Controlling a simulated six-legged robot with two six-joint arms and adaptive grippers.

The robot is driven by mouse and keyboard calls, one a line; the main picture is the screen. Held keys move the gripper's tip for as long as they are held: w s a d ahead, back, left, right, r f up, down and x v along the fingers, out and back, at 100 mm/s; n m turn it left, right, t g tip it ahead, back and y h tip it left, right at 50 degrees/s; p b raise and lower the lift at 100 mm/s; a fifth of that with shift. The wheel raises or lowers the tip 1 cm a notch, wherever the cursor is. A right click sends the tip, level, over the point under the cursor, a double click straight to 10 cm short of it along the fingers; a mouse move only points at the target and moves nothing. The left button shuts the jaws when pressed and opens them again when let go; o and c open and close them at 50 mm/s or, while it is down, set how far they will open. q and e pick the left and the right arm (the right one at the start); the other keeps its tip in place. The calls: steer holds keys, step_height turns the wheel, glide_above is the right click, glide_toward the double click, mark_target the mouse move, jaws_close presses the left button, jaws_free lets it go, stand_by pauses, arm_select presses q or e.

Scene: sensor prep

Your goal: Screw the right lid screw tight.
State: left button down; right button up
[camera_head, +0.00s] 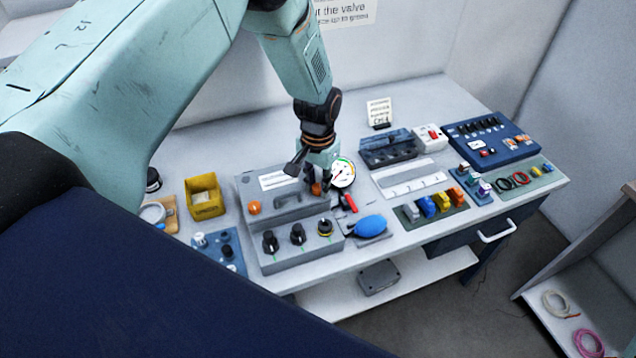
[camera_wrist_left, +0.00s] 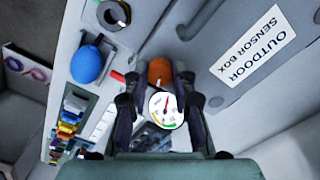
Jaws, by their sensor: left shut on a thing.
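The grey sensor box (camera_head: 244,190) stands on the bench with its lid on; its lid label reads "OUTDOOR SENSOR BOX" in the left wrist view (camera_wrist_left: 253,46). The left lid screw (camera_head: 254,207) is an orange knob at the lid's left side. The right lid screw (camera_head: 316,189), also orange, is at the lid's right side, partly covered by my left gripper (camera_head: 311,182). In the left wrist view the right lid screw (camera_wrist_left: 160,71) sits between the fingertips of my left gripper (camera_wrist_left: 158,83), which is shut on it. How deeply the screw is seated cannot be seen. My right gripper is not in view.
A round gauge (camera_head: 343,173) and a red lever (camera_head: 350,203) are close to the right of the gripper. A blue bulb (camera_head: 370,225) lies in front of them. A yellow bin (camera_head: 205,197) stands left.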

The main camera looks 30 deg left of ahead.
arm_select(q)
steer(key=m, duration=0.5)
steer(key=shift+s+m+b, duration=0.1)
steer(key=shift+m+b, duration=0.2)
steer(key=m, duration=0.6)
steer(key=shift+b, duration=0.3)
steer(key=m, duration=0.5)
steer(key=shift+m, duration=0.4)
steer(key=m+b, duration=0.1)
steer(key=m, duration=0.3)
steer(key=shift+m, duration=0.7)
steer(key=shift+w, duration=0.2)
steer(key=c, duration=1.1)
jaws_free()
steer(key=shift+r, duration=0.15)
